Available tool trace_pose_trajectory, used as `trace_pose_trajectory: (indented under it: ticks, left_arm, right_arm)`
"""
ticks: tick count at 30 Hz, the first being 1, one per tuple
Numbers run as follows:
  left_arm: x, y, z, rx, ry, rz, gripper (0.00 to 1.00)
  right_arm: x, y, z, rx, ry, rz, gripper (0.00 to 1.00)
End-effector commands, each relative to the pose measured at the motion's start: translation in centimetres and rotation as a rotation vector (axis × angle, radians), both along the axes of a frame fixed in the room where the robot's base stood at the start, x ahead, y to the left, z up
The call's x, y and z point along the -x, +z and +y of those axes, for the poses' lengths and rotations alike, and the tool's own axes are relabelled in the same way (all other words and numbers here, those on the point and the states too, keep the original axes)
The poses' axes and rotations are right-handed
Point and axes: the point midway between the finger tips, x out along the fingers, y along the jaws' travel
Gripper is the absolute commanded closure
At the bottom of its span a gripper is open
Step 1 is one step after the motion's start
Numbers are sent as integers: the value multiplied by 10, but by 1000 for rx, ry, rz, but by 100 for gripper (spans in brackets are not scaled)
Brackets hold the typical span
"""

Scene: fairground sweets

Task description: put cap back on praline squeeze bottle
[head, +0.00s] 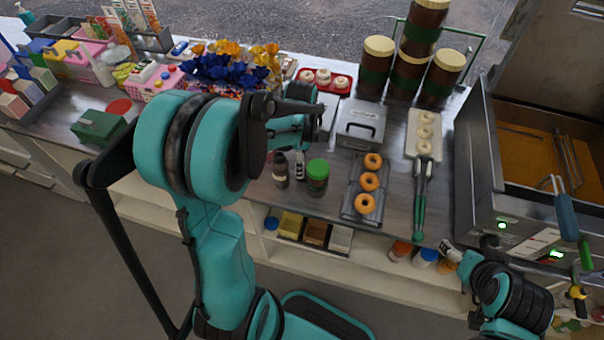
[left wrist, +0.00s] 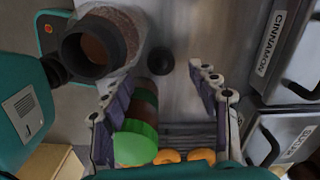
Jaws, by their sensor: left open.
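A bottle with a dark collar and an open mouth showing brown inside (left wrist: 98,48) stands at the upper left of the left wrist view. It looks like the dark bottle (head: 280,170) in the head view. A small round black piece (left wrist: 160,62), likely its cap, lies on the counter beside it, apart from it. My left gripper (left wrist: 155,76) is open and empty, pointing down, with the black piece just beyond its fingertips. My left arm hides part of this area in the head view. My right gripper (head: 452,250) is by the counter's front edge; its jaws are unclear.
A green-lidded jar (head: 317,178) is very close to my left finger. Doughnuts on a rack (head: 350,200) and metal bins, one labelled cinnamon (left wrist: 278,45), stand to the right. Flowers (head: 235,65) stand behind my left arm. A fryer (head: 470,150) is at far right.

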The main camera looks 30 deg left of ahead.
Motion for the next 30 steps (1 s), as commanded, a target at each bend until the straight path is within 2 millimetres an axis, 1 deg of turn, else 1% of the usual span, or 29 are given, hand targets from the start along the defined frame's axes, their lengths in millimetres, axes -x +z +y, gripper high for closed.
trace_pose_trajectory:
  ticks: [4,9,12,14,23,24,26,27,28,30]
  left_arm:
    - [-1,-12,0,0,0,0,40]
    - [-2,-40,-1,0,0,0,40]
    - [-2,-51,-1,0,0,0,40]
    - [-1,-53,-1,0,0,0,40]
    - [-1,-52,-1,0,0,0,40]
    - [-1,-52,-1,0,0,0,51]
    - [-1,-52,-1,0,0,0,64]
    - [-1,-52,-1,0,0,0,73]
    - [-1,-52,-1,0,0,0,75]
    - [-1,-52,-1,0,0,0,76]
  right_arm:
    - [0,-7,0,0,0,0,27]
    - [0,-23,0,0,0,0,27]
    - [0,-27,0,0,0,0,27]
    - [0,-27,0,0,0,0,27]
    - [0,-26,0,0,0,0,27]
    - [0,-26,0,0,0,0,27]
    - [0,-26,0,0,0,0,27]
    - [0,-26,0,0,0,0,27]
    - [0,-26,0,0,0,0,27]
    - [0,-26,0,0,0,0,27]
